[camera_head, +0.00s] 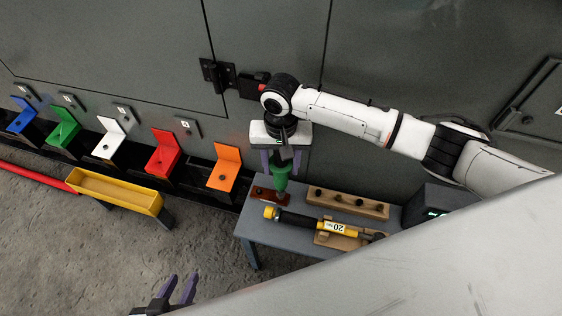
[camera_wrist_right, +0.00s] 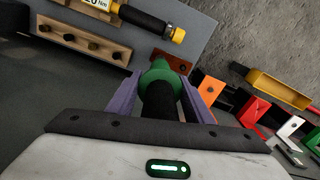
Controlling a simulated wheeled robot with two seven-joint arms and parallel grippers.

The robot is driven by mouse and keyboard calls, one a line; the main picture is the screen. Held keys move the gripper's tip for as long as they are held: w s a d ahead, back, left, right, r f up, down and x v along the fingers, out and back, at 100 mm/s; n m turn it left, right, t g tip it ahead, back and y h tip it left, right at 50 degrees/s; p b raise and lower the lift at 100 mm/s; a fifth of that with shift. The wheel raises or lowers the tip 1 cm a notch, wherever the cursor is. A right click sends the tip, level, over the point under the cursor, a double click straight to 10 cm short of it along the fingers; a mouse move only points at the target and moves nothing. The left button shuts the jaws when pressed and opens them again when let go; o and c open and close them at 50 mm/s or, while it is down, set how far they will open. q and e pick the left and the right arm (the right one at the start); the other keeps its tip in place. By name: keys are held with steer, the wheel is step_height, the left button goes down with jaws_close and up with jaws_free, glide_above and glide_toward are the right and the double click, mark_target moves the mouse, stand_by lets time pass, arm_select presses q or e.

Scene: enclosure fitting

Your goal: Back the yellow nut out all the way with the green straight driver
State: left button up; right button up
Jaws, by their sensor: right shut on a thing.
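My right gripper (camera_head: 281,160) is shut on the green straight driver (camera_head: 280,174) and holds it upright above the left end of the grey bench. In the right wrist view, the purple fingers stand on both sides of the driver's green body (camera_wrist_right: 159,74). The driver's lower end is over or beside a small red-brown block (camera_head: 262,194); I cannot tell whether it touches. I cannot make out a yellow nut in either view. My left gripper (camera_head: 179,287) is open and empty at the bottom of the head view, away from the bench.
On the grey bench (camera_head: 254,222) are a wooden block (camera_head: 348,203) with dark holes or pegs and a yellow-black torque tool (camera_head: 337,227) marked 20. A yellow tray (camera_head: 114,190) stands left. Coloured brackets, including an orange one (camera_head: 225,168), line the dark cabinet wall.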

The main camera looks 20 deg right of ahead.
steer(key=shift+f, duration=0.1)
stand_by(0.5)
steer(key=shift+p, duration=0.65)
steer(key=shift+p, duration=0.5)
stand_by(0.7)
steer(key=shift+f, duration=0.5)
stand_by(1.0)
steer(key=shift+f+p, duration=0.15)
steer(key=shift+p, duration=0.2)
stand_by(0.4)
steer(key=shift+s+f, duration=0.1)
steer(key=shift+s, duration=0.1)
stand_by(0.3)
steer(key=shift+d, duration=0.1)
stand_by(0.7)
steer(key=shift+r+p, duration=0.3)
steer(key=shift+p, duration=0.5)
